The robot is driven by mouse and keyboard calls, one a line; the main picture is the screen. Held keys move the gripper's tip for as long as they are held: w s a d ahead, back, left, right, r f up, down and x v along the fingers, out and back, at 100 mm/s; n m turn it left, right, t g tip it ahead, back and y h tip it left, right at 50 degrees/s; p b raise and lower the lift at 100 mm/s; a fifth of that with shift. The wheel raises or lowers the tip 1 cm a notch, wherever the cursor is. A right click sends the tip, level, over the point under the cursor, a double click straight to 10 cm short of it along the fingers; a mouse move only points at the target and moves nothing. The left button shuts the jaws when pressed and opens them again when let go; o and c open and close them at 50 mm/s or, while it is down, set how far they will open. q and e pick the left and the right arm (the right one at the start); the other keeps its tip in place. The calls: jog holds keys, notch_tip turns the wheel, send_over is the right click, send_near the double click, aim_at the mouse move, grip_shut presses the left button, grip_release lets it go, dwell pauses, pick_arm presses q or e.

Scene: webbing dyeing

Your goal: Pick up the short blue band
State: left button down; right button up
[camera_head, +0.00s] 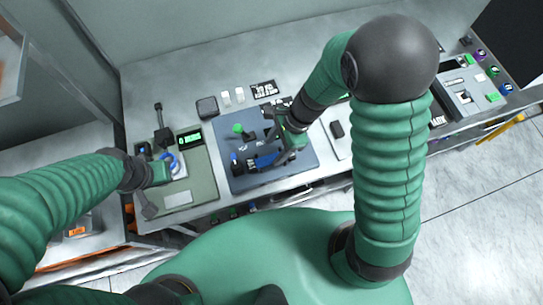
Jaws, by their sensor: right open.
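My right gripper (278,146) is open and low over the dark blue-grey mat in the middle of the bench. A short blue piece (266,160), which looks like the short blue band, lies on the mat right at the gripper. The fingers partly hide it, and I cannot tell whether they touch it. My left gripper (164,170) is at the left, over a grey-green panel, next to a blue ring-shaped thing (178,162) on a pale base. Its fingers are too small to read.
The mat (300,172) also holds a green-topped piece (238,130) and small dark parts. A green display (190,139) stands left of it. A dark block (207,107) lies behind. A grey device with coloured buttons (465,98) stands at right.

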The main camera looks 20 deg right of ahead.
aim_at(266, 161)
jog(key=x, duration=0.3)
jog(key=a+x, duration=0.1)
jog(key=shift+s+a+f, duration=0.1)
jog(key=shift+s+f, duration=0.05)
jog(key=shift+s, duration=0.15)
jog(key=shift+w+d+f, duration=0.15)
jog(key=shift+w+d, duration=0.05)
jog(key=shift+d, duration=0.15)
jog(key=shift+s, duration=0.1)
grip_shut()
